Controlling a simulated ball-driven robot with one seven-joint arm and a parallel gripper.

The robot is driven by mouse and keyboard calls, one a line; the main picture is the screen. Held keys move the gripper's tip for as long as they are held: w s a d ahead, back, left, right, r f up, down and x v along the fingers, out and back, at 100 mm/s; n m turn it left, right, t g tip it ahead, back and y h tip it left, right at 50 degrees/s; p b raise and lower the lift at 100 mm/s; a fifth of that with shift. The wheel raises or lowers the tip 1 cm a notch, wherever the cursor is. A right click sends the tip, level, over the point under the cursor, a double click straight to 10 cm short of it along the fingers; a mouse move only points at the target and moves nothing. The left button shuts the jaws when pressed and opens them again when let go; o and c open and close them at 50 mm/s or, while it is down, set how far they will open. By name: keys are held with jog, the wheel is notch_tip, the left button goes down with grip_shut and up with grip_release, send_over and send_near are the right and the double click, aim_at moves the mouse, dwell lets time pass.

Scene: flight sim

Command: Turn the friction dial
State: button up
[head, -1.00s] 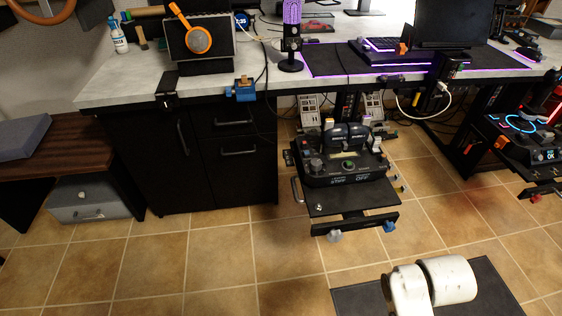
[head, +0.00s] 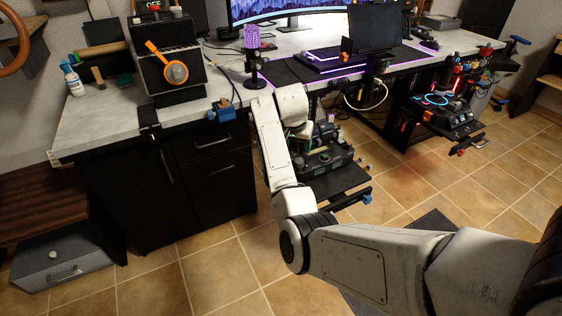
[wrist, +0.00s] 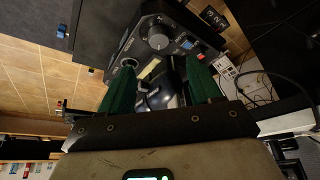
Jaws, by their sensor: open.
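The throttle unit (head: 328,160) is a dark panel on a pull-out shelf under the desk, partly hidden by my arm in the head view. In the wrist view the panel (wrist: 143,32) shows a large round grey dial (wrist: 158,42), a smaller round knob (wrist: 130,62) and a red control (wrist: 201,56). I cannot read which one is the friction dial. My gripper (wrist: 159,64) has two green fingers spread wide over the panel, with nothing held between them. The large dial shows ahead of the gap between the fingers; contact is not visible. The head view hides the fingertips.
The grey desk (head: 110,130) spans above the unit. A blue clamp (head: 222,110) grips its front edge, and a microphone (head: 253,55) stands nearby. A black cabinet (head: 150,195) is left of the unit. A lit control panel (head: 440,110) is at right. Tiled floor is open in front.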

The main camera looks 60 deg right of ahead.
aim_at(299, 159)
jog(key=b+x, duration=0.3)
jog(key=x, duration=0.7)
jog(key=shift+s+d+f, duration=0.1)
jog(key=shift+f, duration=0.2)
jog(key=shift+c, duration=0.3)
jog(key=c, duration=1)
jog(key=shift+o, duration=0.2)
jog(key=shift+r+p, duration=0.15)
jog(key=shift+p, duration=0.2)
